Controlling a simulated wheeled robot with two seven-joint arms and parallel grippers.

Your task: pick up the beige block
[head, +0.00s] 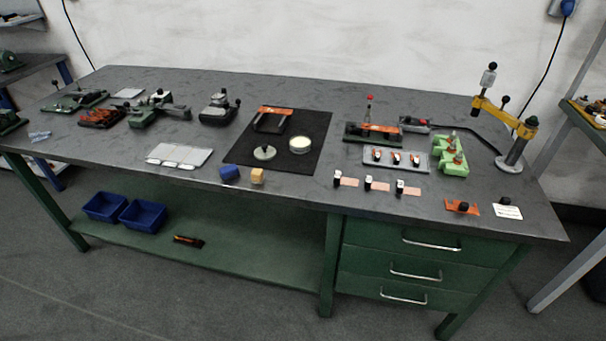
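The beige block (257,176) is a small tan cube on the grey workbench (310,192), close to its front edge. A blue block (229,174) of similar size sits just to its left, with a narrow gap between them. Both stand in front of a black mat (236,152). Neither of my grippers shows in the head view.
The mat holds an orange-topped fixture (273,119), a round grey piece (264,153) and a round pale dish (299,144). A light tray (180,155) lies to the left of the blocks. Copper strips with black clips (370,184) lie to the right. Blue bins (143,215) stand on the lower shelf.

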